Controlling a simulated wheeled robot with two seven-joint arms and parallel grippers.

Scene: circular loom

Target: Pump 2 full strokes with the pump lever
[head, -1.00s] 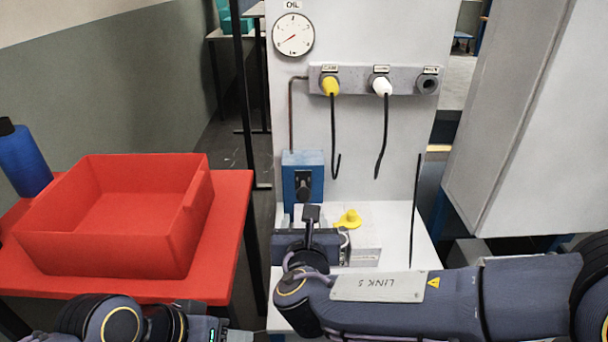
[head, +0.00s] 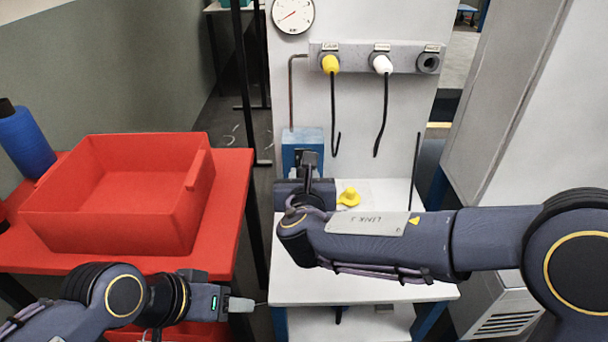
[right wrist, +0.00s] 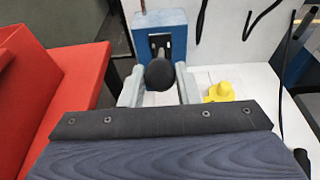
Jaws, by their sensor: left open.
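The blue pump (head: 290,140) stands at the back of the white shelf, against the pale panel. Its lever ends in a round black knob (right wrist: 160,75), seen in the right wrist view. My right gripper (right wrist: 159,90) is open, with one pale finger on each side of the knob and gaps showing between; I cannot tell whether it touches. In the head view my right wrist hides its fingers and most of the lever. My left gripper (head: 240,305) is open and empty, low beside the red table, away from the pump.
A round oil gauge (head: 293,14) hangs above. A socket strip (head: 405,57) holds a yellow plug (head: 330,64) and a white plug (head: 382,64) with hanging cords.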

